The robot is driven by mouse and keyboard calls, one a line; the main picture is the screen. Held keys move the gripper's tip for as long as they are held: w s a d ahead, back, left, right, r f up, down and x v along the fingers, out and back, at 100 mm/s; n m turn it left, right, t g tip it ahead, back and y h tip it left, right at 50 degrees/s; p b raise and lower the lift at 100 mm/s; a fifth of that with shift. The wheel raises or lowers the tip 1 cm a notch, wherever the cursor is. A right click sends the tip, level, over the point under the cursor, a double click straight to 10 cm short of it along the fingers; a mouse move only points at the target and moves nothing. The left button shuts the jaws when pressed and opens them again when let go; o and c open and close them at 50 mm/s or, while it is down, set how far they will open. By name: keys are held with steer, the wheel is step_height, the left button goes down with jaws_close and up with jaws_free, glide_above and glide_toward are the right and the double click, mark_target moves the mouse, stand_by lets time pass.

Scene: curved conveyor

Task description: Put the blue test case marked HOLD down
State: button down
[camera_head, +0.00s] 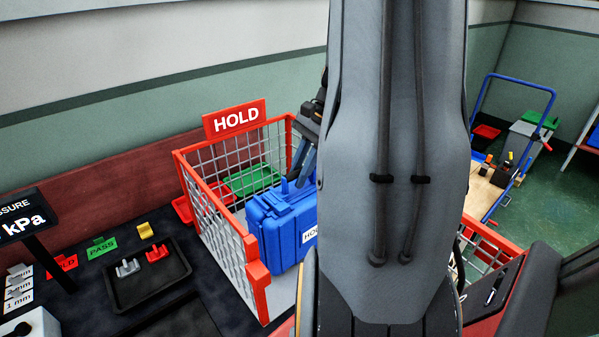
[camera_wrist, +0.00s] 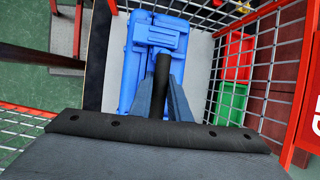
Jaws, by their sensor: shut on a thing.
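The blue test case (camera_head: 284,222) is inside a red-framed wire cage (camera_head: 246,243) under a red HOLD sign (camera_head: 236,119). A white label, partly hidden by my arm, shows on its side. In the wrist view the case (camera_wrist: 133,62) is over the cage's pale floor (camera_wrist: 200,62). My gripper (camera_head: 300,168) is above the case, shut on its top, probably at the handle; it also shows in the wrist view (camera_wrist: 162,85). I cannot tell whether the case touches the floor.
A black tray (camera_head: 146,277) with small clips lies on the dark bench at left. A blue-handled cart (camera_head: 512,140) stands at the far right. Mesh walls stand close around.

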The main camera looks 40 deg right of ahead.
steer(key=shift+f, duration=0.25)
steer(key=c, duration=1.7)
jaws_free()
steer(key=shift+o, duration=0.2)
steer(key=b+v, duration=0.2)
steer(key=v, duration=1)
steer(key=shift+b, duration=0.4)
steer(key=shift+r, duration=0.1)
